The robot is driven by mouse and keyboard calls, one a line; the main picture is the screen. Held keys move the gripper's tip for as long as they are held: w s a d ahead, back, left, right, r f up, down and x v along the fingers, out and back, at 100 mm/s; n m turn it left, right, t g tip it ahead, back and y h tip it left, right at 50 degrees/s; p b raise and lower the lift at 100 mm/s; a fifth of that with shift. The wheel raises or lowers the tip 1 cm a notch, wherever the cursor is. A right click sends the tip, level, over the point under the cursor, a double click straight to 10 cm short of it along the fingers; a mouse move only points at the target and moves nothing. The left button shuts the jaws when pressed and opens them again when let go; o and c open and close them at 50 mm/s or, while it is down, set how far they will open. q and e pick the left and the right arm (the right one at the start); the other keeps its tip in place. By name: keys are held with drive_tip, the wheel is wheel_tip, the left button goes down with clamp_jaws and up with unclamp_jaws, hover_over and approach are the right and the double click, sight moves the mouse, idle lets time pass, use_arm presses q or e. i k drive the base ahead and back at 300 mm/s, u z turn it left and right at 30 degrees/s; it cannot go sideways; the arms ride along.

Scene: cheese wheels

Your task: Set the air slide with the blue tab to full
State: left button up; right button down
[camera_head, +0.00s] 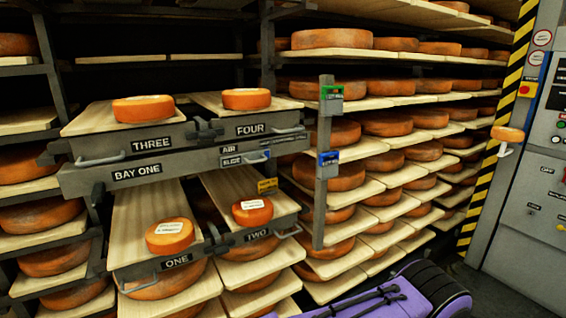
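A blue tab (328,158) sits on the upright grey post (321,205) right of the bay, at about mid-height. Small markings near it are too small to read. A green tab (332,92) sits higher on the same post, and a yellow tab (267,185) is lower left, at the bay's right end. A plate reading AIR SLIDE (231,161) is on the bay's front beam, with a small handle beside it. I cannot tell the setting of the slide with the blue tab.
The bay has boards labelled ONE (177,262), TWO (257,235), THREE (151,143) and FOUR (250,129), each bearing a cheese wheel. Racks of cheese stand behind. A striped post (484,170) and a grey control cabinet (530,225) stand at right.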

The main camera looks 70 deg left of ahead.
sight(263, 154)
drive_tip(key=k, duration=1)
drive_tip(key=u, duration=1.1)
drive_tip(key=i, duration=0.15)
drive_tip(key=u, duration=0.1)
